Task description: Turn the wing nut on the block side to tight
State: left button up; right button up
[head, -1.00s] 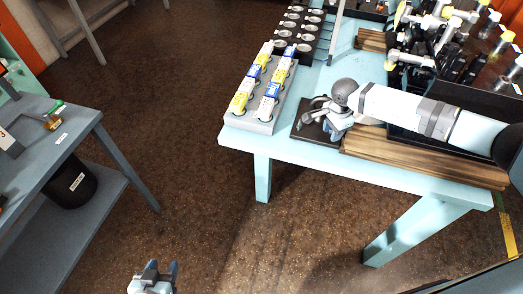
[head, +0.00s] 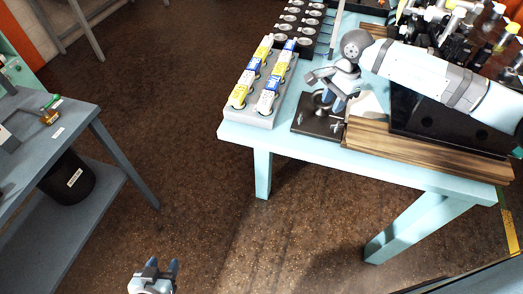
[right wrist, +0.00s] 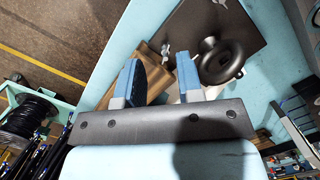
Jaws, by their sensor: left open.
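A dark square plate (head: 309,128) lies on the light-blue table near its front edge. It carries a dark ring-shaped fitting and two small grey wing nuts. In the right wrist view the ring fitting (right wrist: 220,62) is beside one fingertip; one wing nut (right wrist: 166,50) shows beyond the gap between the fingers, the other (right wrist: 222,3) at the top edge. I cannot tell which is on the block side, or how tight either is. My right gripper (head: 337,92) is open and empty above the plate; it also shows in the right wrist view (right wrist: 160,65). My left gripper (head: 160,267) is open and empty, low over the floor.
Wooden boards (head: 420,155) lie right of the plate, with a black bin (head: 455,130) of fittings behind. A grey rack (head: 255,119) of yellow and blue labelled items stands left of the plate. A grey bench (head: 90,125) stands at far left, with open floor between.

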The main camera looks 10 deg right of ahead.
jog(key=s+a+f+m+y, duration=0.1)
jog(key=s+a+m+y, duration=0.1)
jog(key=a, duration=0.5)
jog(key=s+a+f+m+y, duration=0.1)
jog(key=s+a+m+y, duration=0.2)
jog(key=a+y, duration=0.3)
jog(key=s+a+f+m+y, duration=0.1)
jog(key=s+a+m+y, duration=0.2)
jog(key=a, duration=0.6)
jog(key=shift+s+a+y+b, duration=0.25)
jog(key=shift+s+y+b, duration=0.2)
jog(key=shift+s+y, duration=0.35)
jog(key=shift+w+f, duration=0.1)
jog(key=shift+w, duration=0.05)
